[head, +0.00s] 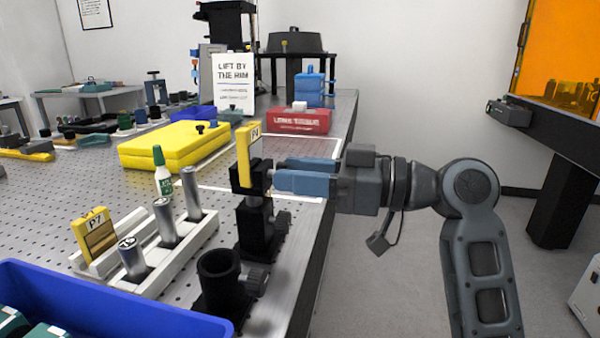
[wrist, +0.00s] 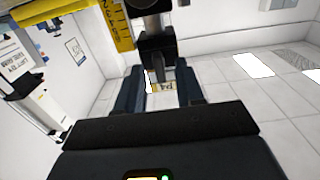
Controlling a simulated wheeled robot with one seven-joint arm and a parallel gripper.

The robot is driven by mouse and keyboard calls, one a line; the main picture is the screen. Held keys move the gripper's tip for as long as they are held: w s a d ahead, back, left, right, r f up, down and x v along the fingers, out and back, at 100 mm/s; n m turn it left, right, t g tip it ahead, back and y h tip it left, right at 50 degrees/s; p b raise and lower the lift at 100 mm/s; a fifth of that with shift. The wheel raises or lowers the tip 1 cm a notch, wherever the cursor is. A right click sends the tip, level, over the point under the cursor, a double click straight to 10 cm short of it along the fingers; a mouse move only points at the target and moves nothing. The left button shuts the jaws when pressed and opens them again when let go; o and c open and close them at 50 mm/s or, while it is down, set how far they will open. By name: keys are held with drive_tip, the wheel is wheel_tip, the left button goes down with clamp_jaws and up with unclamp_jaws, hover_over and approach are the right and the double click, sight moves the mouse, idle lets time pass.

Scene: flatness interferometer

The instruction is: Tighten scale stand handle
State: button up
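A yellow scale (head: 243,155) stands upright in the black clamp head of the scale stand (head: 252,225). Its ruled edge shows at the top of the wrist view (wrist: 118,22). My gripper (head: 274,174) is level with the clamp head, just to its right, with its blue fingers pointing left. In the wrist view the fingers stand apart, with a dark narrow handle (wrist: 158,70) of the stand in line with the gap between them. No finger visibly touches it. In the head view the fingers hide most of this handle. A knob (head: 280,222) sticks out lower on the post.
A black post holder (head: 218,278) with a side knob stands in front of the stand. A white rack (head: 165,255) with silver cylinders is at left. A blue bin (head: 110,310) fills the front left corner. A red box (head: 298,122) and yellow case (head: 172,145) lie behind.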

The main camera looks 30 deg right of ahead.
clamp_jaws()
drive_tip(key=shift+r+m+p, duration=0.1)
drive_tip(key=shift+m+p, duration=0.2)
drive_tip(key=shift+p, duration=0.05)
drive_tip(key=m+p, duration=1.6)
drive_tip(key=p, duration=0.1)
drive_tip(key=shift+w+d+m, duration=0.1)
drive_tip(key=shift+d+m, duration=0.1)
drive_tip(key=shift+m, duration=0.1)
drive_tip(key=shift+f+m, duration=0.25)
drive_tip(key=shift+m, duration=0.05)
unclamp_jaws()
idle(0.4)
